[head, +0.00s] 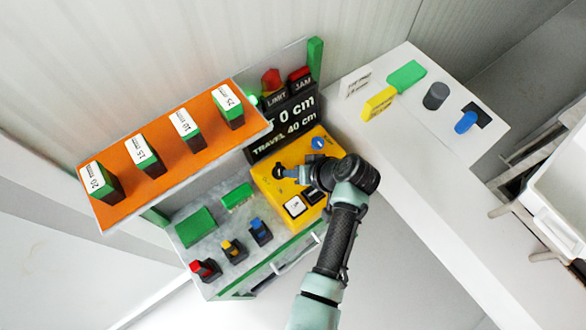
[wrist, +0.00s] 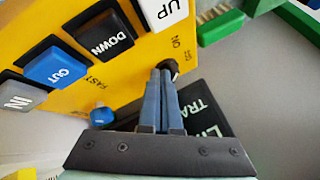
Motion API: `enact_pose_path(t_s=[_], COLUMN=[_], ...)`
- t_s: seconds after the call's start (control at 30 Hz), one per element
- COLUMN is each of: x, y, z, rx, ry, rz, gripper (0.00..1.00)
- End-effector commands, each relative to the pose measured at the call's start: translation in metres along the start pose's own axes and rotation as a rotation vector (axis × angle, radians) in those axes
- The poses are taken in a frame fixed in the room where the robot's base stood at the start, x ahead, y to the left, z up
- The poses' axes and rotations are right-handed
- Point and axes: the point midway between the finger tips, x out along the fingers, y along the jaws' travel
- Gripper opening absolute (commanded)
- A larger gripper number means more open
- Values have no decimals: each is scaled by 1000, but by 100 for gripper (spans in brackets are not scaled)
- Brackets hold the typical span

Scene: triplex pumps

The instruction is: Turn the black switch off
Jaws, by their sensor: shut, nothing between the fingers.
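The black switch (wrist: 171,67) is a small dark knob on the yellow control panel (wrist: 140,75), beside printed lettering in the wrist view. In the head view it appears as a dark round shape (head: 278,171) near the panel's left edge. My gripper (wrist: 163,74) is shut and empty, its two fingers together. The fingertips are right at the switch and partly cover it; I cannot tell whether they touch it. In the head view my gripper (head: 289,172) reaches over the panel from the right. The switch's setting cannot be read.
The panel also carries UP (wrist: 172,10), DOWN (wrist: 106,36) and CUT (wrist: 57,69) buttons and a blue knob (wrist: 101,115). A black display (head: 283,128) stands behind it. An orange shelf (head: 160,172) with green blocks overhangs to the left. A white counter (head: 410,150) is right.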

Motion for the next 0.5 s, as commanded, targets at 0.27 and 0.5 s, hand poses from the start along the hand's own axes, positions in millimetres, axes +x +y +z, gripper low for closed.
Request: enact_pose_path(t_s=[0.27,0.5], x=[-1,0], y=[-1,-2], z=[0,2], rx=[42,87], ry=[22,44], rz=[23,46], gripper=[0,0])
